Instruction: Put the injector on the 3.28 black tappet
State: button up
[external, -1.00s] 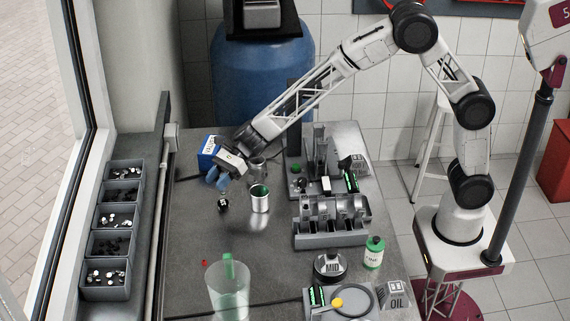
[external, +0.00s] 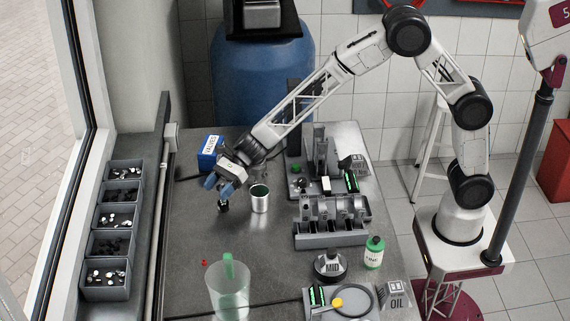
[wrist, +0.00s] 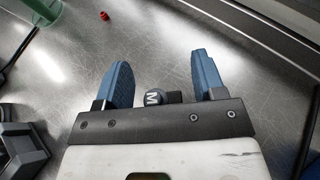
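My gripper (external: 220,186) has two blue fingers and is low over the back left of the bench. The fingers are apart in the wrist view (wrist: 162,82). A small dark part with a white M on its top (wrist: 153,98) shows between them, apart from both fingers. In the external view a small black part (external: 223,206) stands on the bench just below the fingertips; it looks like the same one. I cannot tell whether it is the injector or a tappet. No 3.28 marking is readable in either view.
A metal cup (external: 260,200) stands close right of my gripper, and a blue VALVES box (external: 209,152) behind it. A slotted grey rack (external: 330,238) is further right. A clear beaker (external: 228,292) and a red bit (external: 204,263) are in front. Parts bins (external: 106,294) line the left.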

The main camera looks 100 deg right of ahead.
jog(key=shift+r, duration=0.15)
jog(key=v, duration=0.7)
jog(key=shift+s+d, duration=0.15)
dwell(0.3)
jog(key=shift+r, duration=0.15)
dwell(0.4)
jog(key=s+a+r+n+g+h, duration=0.1)
jog(key=s+a+r+n+g, duration=0.15)
jog(key=s+n, duration=0.45)
jog(key=s+a+r+n+g, duration=0.2)
jog(key=s+r, duration=0.2)
jog(key=s, duration=0.7)
jog(key=s+a+r+n+g+h, duration=0.15)
jog(key=s+r+n, duration=0.3)
jog(key=s, duration=0.45)
jog(key=s+d+n+h, duration=0.2)
jog(key=s+n, duration=0.2)
jog(key=s, duration=0.5)
jog(key=s+d+n+h, duration=0.1)
jog(key=s+n+h, duration=0.2)
jog(key=s, duration=0.6)
jog(key=s+d+n+g+h, duration=0.1)
jog(key=s+d+n+h, duration=0.1)
jog(key=s+n, duration=0.4)
jog(key=s, duration=0.3)
jog(key=shift+d+f, duration=0.25)
jog(key=shift+d, duration=0.05)
